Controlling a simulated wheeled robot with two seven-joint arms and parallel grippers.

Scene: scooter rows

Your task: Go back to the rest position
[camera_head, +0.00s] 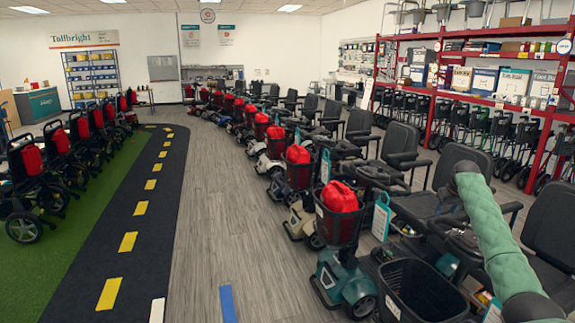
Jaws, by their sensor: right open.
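My right arm comes in from the lower right corner in a green padded sleeve. Its far, dark end, with my right gripper (466,168), is over the near end of the scooter row, in front of a black scooter seat. The gripper is open; its fingers are small and hard to make out, and I see nothing held in it. My left arm and left gripper are not in view.
A row of mobility scooters, several with red bags (340,196) in front baskets, runs close on the right. An empty black basket (422,290) is nearest. Wheelchairs (62,150) stand on green flooring at left.

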